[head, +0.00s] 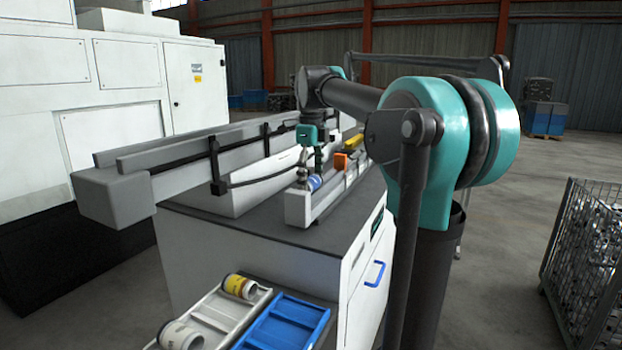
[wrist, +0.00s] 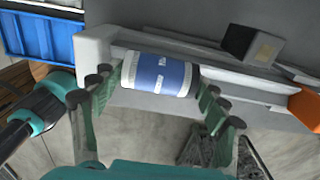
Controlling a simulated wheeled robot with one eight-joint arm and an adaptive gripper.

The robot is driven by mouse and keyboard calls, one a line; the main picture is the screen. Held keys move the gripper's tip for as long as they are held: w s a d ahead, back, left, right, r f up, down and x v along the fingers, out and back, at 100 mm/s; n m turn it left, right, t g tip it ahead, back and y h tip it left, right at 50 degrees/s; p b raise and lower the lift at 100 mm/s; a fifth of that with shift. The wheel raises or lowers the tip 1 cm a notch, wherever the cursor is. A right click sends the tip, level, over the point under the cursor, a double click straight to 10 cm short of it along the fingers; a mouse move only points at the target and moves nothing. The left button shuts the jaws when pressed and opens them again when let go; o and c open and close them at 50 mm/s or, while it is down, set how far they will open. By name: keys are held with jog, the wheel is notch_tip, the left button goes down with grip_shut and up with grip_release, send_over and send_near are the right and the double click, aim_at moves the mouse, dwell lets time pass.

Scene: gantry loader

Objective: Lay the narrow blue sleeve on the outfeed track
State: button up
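The narrow blue sleeve (wrist: 160,74), a short cylinder with a blue band and white ends, lies sideways between my gripper's green fingers (wrist: 162,84) in the wrist view. The fingertips meet its two ends, one on each side. In the head view the sleeve (head: 314,183) is low at the near end of the grey outfeed track (head: 297,207), below my gripper (head: 303,176). The sleeve is over or in the channel of the track (wrist: 225,84); I cannot tell whether it touches the floor of it.
An orange block (head: 340,161) and a yellow piece (head: 353,143) stand farther along the track. A dark block (wrist: 250,46) is beside it. A white tray (head: 218,312) with white-and-yellow sleeves and a blue tray (head: 285,325) lie in front. A wire cage (head: 585,270) stands at right.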

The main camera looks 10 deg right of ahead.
jog(key=o, duration=0.3)
notch_tip(320, 180, up, 18)
dwell(1.2)
dwell(0.5)
